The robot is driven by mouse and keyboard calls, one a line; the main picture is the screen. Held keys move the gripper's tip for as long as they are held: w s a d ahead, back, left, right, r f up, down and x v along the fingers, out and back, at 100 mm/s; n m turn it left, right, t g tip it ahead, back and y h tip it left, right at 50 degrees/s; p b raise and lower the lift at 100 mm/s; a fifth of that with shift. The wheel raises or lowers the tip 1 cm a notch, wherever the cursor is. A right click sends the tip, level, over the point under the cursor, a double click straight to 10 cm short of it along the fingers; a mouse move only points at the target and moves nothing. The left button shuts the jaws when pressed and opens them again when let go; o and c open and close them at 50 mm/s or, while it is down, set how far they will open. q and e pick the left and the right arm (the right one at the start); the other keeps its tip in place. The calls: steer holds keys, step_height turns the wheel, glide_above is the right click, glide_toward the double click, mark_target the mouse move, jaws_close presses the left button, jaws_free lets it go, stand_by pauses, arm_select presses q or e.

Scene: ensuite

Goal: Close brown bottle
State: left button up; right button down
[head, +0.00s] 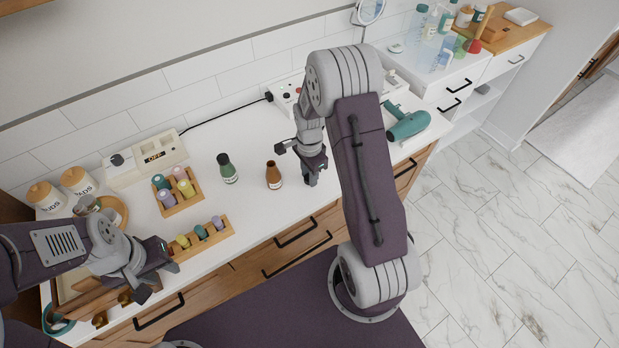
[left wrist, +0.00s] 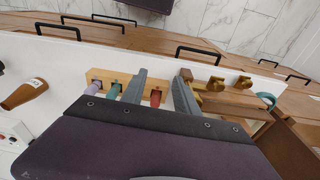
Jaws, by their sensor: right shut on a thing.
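The brown bottle (head: 274,178) stands upright on the white counter, left of my right gripper; no separate cap shows on its neck. It also shows at the left of the left wrist view (left wrist: 24,95). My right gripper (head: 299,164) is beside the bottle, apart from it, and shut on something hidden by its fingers. A low wooden rack (head: 226,232) holds small coloured stoppers. My left gripper (head: 158,273) is open by the rack's left end. In the left wrist view, a red stopper (left wrist: 155,97) shows between its spread fingers (left wrist: 160,91).
A green bottle (head: 227,168) stands left of the brown one. A second wooden rack (head: 181,205) holds coloured rolls behind the low rack. A teal hair dryer (head: 407,124) lies right of my right arm. Bare counter (head: 250,205) lies in front of the bottles.

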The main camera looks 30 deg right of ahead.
steer(key=r, duration=0.2)
steer(key=d+r, duration=0.1)
steer(key=shift+s, duration=0.3)
arm_select(q)
steer(key=shift+f+b, duration=0.4)
arm_select(e)
steer(key=s+d+r, duration=0.5)
steer(key=d+r, duration=0.1)
steer(key=d, duration=0.3)
steer(key=shift+s+r, duration=0.15)
steer(key=shift+s, duration=0.15)
arm_select(q)
steer(key=shift+o, duration=0.3)
